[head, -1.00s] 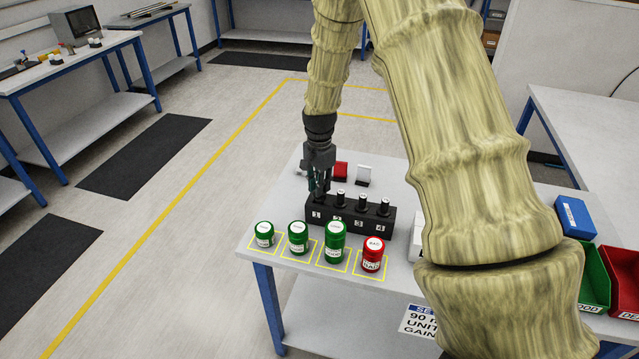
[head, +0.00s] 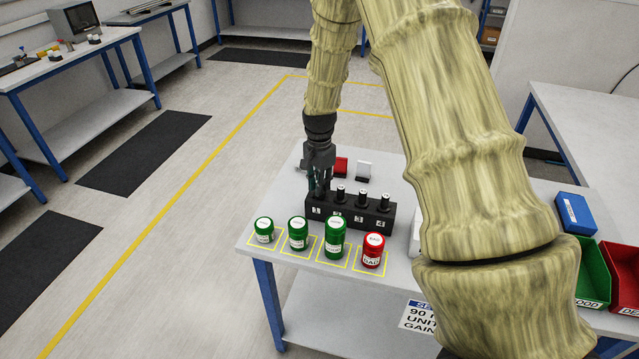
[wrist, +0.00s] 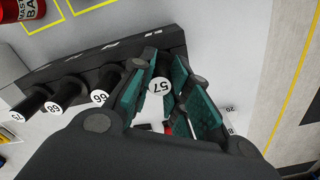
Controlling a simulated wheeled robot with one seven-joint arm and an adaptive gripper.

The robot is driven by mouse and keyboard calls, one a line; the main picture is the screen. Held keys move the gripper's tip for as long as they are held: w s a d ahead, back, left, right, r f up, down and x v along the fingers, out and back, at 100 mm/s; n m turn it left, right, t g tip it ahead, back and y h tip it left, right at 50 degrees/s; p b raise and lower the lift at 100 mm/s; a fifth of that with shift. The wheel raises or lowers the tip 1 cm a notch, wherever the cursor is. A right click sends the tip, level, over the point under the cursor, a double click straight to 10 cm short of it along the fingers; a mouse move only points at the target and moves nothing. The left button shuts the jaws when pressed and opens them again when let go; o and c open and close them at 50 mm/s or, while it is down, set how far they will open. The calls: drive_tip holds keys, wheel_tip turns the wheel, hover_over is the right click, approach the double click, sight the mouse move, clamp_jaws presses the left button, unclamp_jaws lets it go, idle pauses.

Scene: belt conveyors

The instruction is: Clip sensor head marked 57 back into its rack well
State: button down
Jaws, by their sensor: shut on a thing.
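My gripper (head: 318,190) is at the left end of the black rack (head: 352,222), over the well marked 1. In the wrist view my gripper (wrist: 164,80) has its green-padded fingers closed around a sensor head with a round white label reading 57 (wrist: 160,87). The head's lower part is hidden, so I cannot tell how deep it sits in the well. Three other black sensor heads (head: 362,198) with white caps stand upright in wells 2 to 4.
Three green canisters (head: 335,240) and one red canister (head: 372,252) stand in yellow squares in front of the rack. Red and white blocks (head: 341,165) lie behind it. A blue box (head: 574,213) and green and red bins (head: 592,275) are at the right.

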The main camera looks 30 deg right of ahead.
drive_tip(key=shift+f, duration=0.2)
idle(0.5)
drive_tip(key=c, duration=1.3)
unclamp_jaws()
wheel_tip(320, 180, up, 12)
drive_tip(key=shift+f, duration=0.1)
